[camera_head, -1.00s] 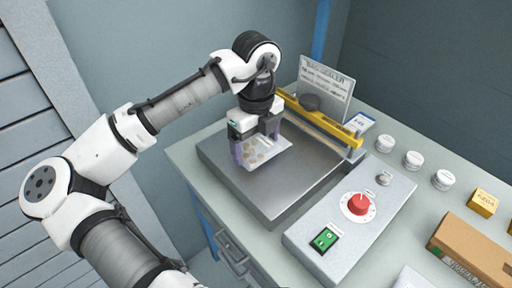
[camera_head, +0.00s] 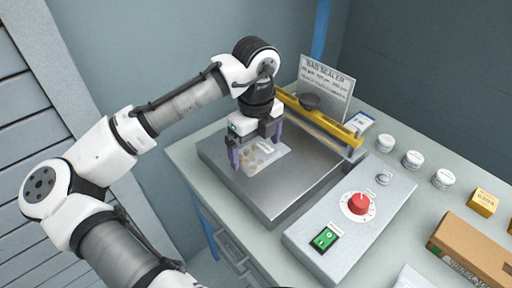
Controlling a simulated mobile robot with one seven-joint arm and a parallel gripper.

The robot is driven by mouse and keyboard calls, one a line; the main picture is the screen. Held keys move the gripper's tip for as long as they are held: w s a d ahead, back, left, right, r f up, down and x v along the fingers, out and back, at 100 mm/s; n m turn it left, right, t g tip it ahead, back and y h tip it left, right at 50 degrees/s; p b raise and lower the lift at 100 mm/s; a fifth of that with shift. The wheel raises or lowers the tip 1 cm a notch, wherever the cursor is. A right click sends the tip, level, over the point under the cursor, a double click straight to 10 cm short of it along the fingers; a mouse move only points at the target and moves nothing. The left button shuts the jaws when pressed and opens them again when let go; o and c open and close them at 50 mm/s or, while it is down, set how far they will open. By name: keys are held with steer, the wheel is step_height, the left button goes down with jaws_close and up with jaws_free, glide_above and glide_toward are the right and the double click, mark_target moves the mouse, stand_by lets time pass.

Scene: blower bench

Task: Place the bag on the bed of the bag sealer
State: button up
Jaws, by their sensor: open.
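The bag (camera_head: 262,158) is a small clear bag with tan pieces inside. It lies on the grey metal bed of the bag sealer (camera_head: 287,197), toward the bed's back left. My gripper (camera_head: 257,150) is just above the bag, fingers pointing down, one purple finger on each side of it. The fingers are spread apart and stand clear of the bag's middle. The gripper body hides the bag's far edge. The sealer's yellow bar (camera_head: 327,122) is raised behind the bed.
The sealer's control box (camera_head: 350,220) with a red knob and green switch is right of the bed. A sign (camera_head: 325,88) stands behind. Several white jars (camera_head: 412,159), a yellow box (camera_head: 482,202) and a cardboard box (camera_head: 474,250) are on the right. The bed's front is bare.

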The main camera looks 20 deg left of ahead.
mark_target(256, 153)
step_height(256, 153, up, 11)
stand_by(0.3)
